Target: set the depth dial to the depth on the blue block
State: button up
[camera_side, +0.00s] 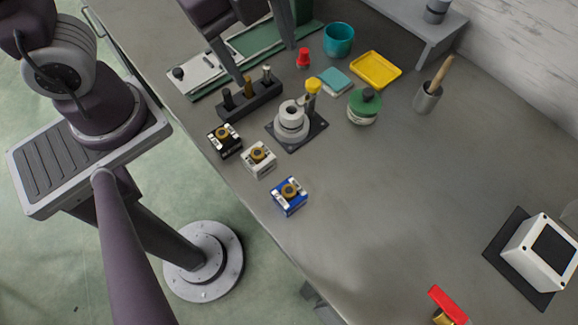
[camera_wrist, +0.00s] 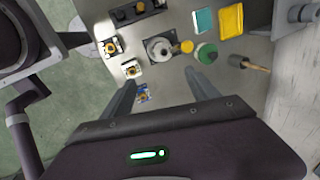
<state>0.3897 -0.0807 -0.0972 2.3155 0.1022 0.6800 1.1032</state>
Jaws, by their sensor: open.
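The blue block (camera_side: 289,203) stands near the table's front edge, with a brass ring and white labels on top. In the wrist view the blue block (camera_wrist: 142,97) is small, close to a finger; its depth marking is too small to read. I cannot tell for certain which part is the depth dial. A pale round stacked fixture (camera_side: 292,122) stands on a dark plate beside a yellow-topped post; it also shows in the wrist view (camera_wrist: 158,48). My gripper (camera_side: 266,66) is open and empty above the back of the table; its fingers also show in the wrist view (camera_wrist: 160,79).
A white block (camera_side: 259,168) and black block (camera_side: 226,151) stand left of the blue one. A dark rack (camera_side: 250,104) holds several pegs. A green-lidded jar (camera_side: 363,108), yellow tray (camera_side: 376,70) and teal cup (camera_side: 339,40) stand behind. The table's right middle is clear.

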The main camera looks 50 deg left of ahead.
jog(key=d+f+m+g, duration=0.1)
jog(key=d+f+m, duration=0.4)
jog(key=d+m, duration=0.15)
jog(key=m+g, duration=0.2)
jog(key=m, duration=0.8)
send_over(290, 190)
notch_tip(290, 190, down, 8)
jog(key=shift+w+d+f, duration=0.1)
jog(key=shift+d, duration=0.05)
jog(key=shift+m, duration=0.45)
notch_tip(290, 190, down, 7)
jog(key=shift+f, duration=0.2)
grip_shut()
